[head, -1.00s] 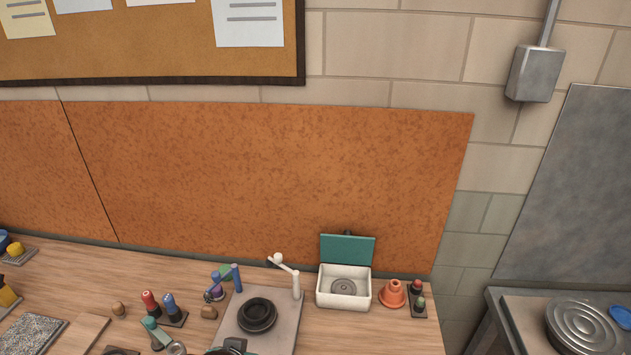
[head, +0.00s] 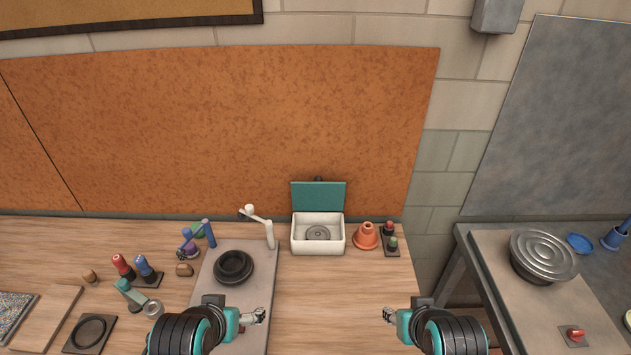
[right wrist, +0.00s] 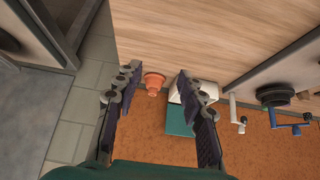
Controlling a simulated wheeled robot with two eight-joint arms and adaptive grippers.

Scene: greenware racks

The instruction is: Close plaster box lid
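The plaster box (head: 318,245) is a white box at the back of the wooden bench, with a grey round disc inside. Its teal lid (head: 318,196) stands open, raised at the rear edge against the orange board. The box (right wrist: 205,92) and lid (right wrist: 180,121) also show in the right wrist view, partly behind a finger. My left gripper (head: 260,315) is in front of the box and to its left, apart from it; its fingers are too small to judge. My right gripper (right wrist: 158,85) is open and empty; in the head view (head: 388,314) it is in front and to the right.
A white crank post (head: 268,234) and black wheel (head: 233,267) are left. Bench in front of the box is clear.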

